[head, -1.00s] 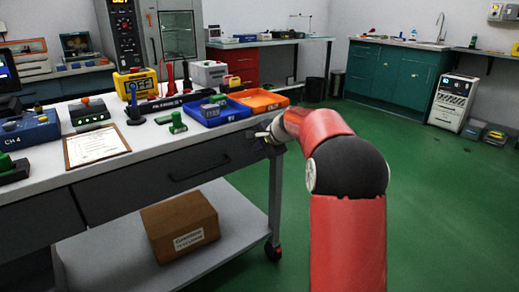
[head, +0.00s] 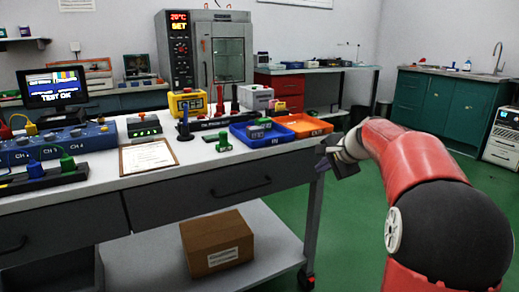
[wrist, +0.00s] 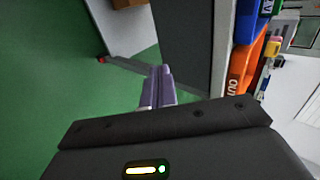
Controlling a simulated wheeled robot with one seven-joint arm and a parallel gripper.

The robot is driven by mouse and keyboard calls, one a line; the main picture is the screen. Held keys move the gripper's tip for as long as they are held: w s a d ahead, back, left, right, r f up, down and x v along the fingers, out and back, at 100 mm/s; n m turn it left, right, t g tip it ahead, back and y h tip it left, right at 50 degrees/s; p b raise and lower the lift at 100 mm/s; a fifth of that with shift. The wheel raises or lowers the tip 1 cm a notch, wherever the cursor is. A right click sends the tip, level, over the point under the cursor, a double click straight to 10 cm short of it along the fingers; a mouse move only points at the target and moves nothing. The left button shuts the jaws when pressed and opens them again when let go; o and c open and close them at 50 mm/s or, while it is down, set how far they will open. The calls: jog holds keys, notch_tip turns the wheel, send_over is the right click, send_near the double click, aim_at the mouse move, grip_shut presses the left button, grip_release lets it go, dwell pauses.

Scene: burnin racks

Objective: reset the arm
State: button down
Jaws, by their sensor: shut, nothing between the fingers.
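My red arm reaches in from the right of the head view. My gripper (head: 338,160) hangs beside the right end of the workbench (head: 165,183), near the bench's front corner and apart from the things on top. In the wrist view my gripper's two fingers (wrist: 158,88) lie together, shut and empty, with green floor and the bench's side beyond them.
A blue bin (head: 257,140) and an orange bin (head: 305,125) stand at the bench's right end. A cardboard box (head: 217,243) sits on the lower shelf. Teal cabinets (head: 440,104) stand at the back right. The green floor (head: 345,235) right of the bench is clear.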

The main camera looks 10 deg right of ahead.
jog(key=s+a+f+n+g+h, duration=0.1)
jog(key=s+a+n, duration=0.4)
jog(key=s, duration=0.5)
jog(key=s+a+n+g, duration=0.1)
jog(key=s+a+n, duration=0.1)
jog(key=s+a, duration=0.6)
jog(key=s+f+n+h, duration=0.1)
jog(key=s+f+n, duration=0.2)
jog(key=s, duration=0.6)
jog(key=s+f+n+g+h, duration=0.1)
jog(key=s+f+n, duration=0.2)
jog(key=s, duration=0.6)
notch_tip(320, 180, down, 2)
jog(key=shift+d+f+n, duration=0.25)
jog(key=shift+n, duration=0.15)
